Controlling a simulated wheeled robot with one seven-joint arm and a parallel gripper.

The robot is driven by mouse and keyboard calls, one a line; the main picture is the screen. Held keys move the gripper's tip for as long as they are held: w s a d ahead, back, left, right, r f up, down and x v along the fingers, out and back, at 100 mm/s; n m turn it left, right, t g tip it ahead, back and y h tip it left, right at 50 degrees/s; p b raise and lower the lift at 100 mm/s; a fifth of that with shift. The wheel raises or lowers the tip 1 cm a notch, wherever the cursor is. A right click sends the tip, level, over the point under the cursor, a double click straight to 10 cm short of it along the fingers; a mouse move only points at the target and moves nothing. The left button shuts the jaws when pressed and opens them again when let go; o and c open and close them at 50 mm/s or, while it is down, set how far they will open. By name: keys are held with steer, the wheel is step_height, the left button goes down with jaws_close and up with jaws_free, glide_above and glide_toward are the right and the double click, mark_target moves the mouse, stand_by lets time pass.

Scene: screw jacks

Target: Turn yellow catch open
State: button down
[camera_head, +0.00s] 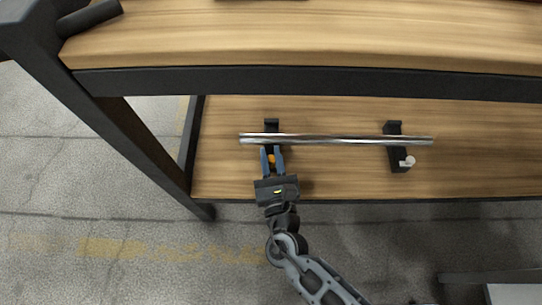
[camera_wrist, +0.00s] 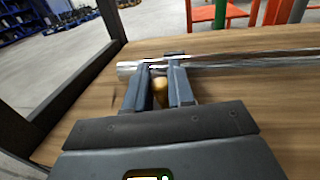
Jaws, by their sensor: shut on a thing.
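The yellow catch (camera_head: 271,159) shows as a small orange-yellow spot between the blue fingers of my gripper (camera_head: 271,158). In the wrist view my gripper (camera_wrist: 158,88) has its two fingers on either side of the yellow catch (camera_wrist: 160,92), closed on it. The catch sits at the front of the left black holder (camera_head: 271,125), below a shiny metal rod (camera_head: 335,139). The rod (camera_wrist: 235,60) also runs across behind the fingertips in the wrist view. The fingers hide most of the catch and part of the holder, so the catch's angle is hard to tell.
A second black holder (camera_head: 396,147) with a white catch (camera_head: 408,162) bears the rod's right part. The lower wooden shelf (camera_head: 480,170) is clear around them. The upper shelf's dark front beam (camera_head: 320,82) hangs above, and a dark post (camera_head: 130,140) stands to the left.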

steer(key=shift+n+g+y+b, duration=0.7)
steer(key=shift+n+y, duration=0.5)
steer(key=shift+y, duration=0.55)
steer(key=shift+n+g+y+b, duration=0.65)
steer(key=shift+n+y, duration=0.55)
steer(key=shift+y, duration=0.55)
steer(key=shift+n+g+y, duration=1.75)
steer(key=shift+n+y, duration=0.15)
steer(key=shift+y, duration=0.2)
steer(key=shift+w+n+g+y, duration=0.1)
steer(key=shift+n+g+y, duration=1)
steer(key=shift+g, duration=0.5)
steer(key=shift+n+g, duration=0.4)
steer(key=shift+g, duration=0.1)
steer(key=c, duration=1.1)
jaws_free()
steer(key=p+v, duration=0.2)
steer(key=v, duration=0.6)
steer(key=shift+f, duration=0.15)
